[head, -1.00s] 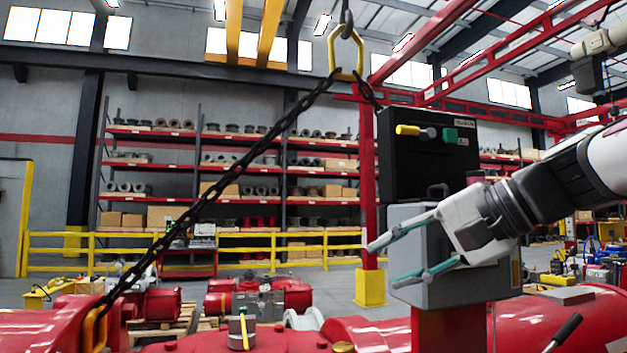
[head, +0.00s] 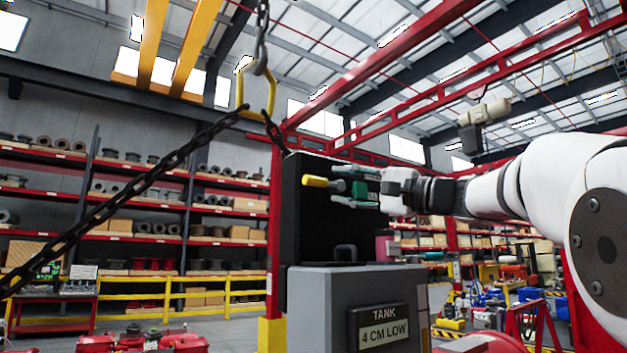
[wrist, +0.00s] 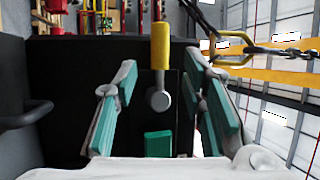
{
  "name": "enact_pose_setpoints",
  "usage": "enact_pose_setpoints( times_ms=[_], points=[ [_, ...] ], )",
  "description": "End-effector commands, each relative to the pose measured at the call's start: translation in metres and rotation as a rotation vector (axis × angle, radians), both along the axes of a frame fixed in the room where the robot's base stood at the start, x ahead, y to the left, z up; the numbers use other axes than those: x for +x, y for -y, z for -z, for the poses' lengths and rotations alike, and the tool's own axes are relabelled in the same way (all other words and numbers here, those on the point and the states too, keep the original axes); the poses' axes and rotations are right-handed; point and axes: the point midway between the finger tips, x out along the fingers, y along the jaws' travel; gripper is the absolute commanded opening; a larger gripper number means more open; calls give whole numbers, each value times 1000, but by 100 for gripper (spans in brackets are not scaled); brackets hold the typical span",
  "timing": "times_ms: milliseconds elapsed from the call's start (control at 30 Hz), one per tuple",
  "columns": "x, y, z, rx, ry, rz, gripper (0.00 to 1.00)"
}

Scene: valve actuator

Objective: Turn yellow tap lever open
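The yellow tap lever (head: 314,181) sticks out to the left from the upper part of a black panel (head: 313,228) in the head view. In the wrist view the lever (wrist: 160,45) points up from a round grey hub (wrist: 159,99), with a green block (wrist: 158,144) below it. My gripper (head: 337,186) is at the panel, level with the lever and just right of it. In the wrist view my gripper (wrist: 160,72) is open, its green-padded fingers on either side of the hub, with gaps to it. Neither finger visibly touches the lever. In the head view the fingers hide the hub.
A grey box (head: 310,310) with a "TANK 4 CM LOW" sign (head: 384,327) stands below the panel. A dark handle (head: 345,252) rises from its top. A chain (head: 130,190) slants down left from a yellow ring (head: 243,92). A red post (head: 275,240) stands behind the panel.

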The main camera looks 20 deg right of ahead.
Motion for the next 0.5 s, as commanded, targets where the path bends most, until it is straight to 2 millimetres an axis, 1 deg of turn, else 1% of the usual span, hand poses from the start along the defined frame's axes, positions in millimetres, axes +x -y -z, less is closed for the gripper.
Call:
enact_pose_setpoints(
  times_ms=[33,100,233,400,500],
  points=[
    [6,-7,-4,0,-1,-4,38],
    [16,-16,-7,0,-1,-4,38],
    [32,-30,-12,0,0,-3,38],
    [46,-41,-16,0,-1,-1,38],
    [50,-44,-16,0,-1,0,38]
  ],
)
